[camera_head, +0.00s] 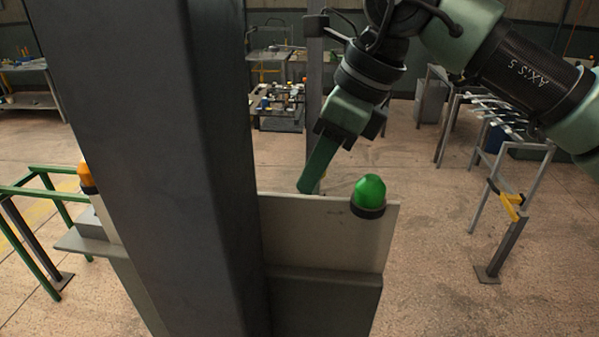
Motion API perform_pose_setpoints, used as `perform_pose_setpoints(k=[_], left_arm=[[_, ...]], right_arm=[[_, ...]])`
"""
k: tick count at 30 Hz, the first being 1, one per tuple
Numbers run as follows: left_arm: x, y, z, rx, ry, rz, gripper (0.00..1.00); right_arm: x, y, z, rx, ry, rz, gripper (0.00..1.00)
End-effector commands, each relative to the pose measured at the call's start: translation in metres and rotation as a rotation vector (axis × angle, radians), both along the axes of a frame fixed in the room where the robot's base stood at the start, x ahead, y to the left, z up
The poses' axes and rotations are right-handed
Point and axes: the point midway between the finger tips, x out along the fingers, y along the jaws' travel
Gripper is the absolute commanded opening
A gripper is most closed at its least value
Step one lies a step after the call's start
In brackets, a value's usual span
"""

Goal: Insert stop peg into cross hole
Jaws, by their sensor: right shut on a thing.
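My right gripper (309,186) hangs from my arm at the upper right and points down and a little left, near the middle of the view. Its green fingers look shut, seen edge-on. The thing between them is too hidden to make out. I cannot make out a stop peg or a cross hole in this view. My left gripper is not in view.
A grey stand with a yellow fitting (511,204) stands at the right. A rack with a row of bars (508,120) is behind it. A low table with small parts (278,103) stands at the back. A green rail frame (30,190) is at the left. Open floor (440,240) lies at the right.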

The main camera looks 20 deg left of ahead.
Motion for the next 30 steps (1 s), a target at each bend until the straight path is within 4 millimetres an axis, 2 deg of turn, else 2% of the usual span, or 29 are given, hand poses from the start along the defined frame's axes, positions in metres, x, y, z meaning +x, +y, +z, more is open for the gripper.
perform_pose_setpoints(k=[19, 30], left_arm=[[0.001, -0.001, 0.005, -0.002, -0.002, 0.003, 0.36], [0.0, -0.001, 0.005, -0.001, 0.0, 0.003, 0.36]], right_arm=[[0.017, -0.009, 0.001, 0.001, 0.001, -0.03, 0.0], [0.018, -0.01, 0.0, 0.0, 0.0, -0.031, 0.0]])
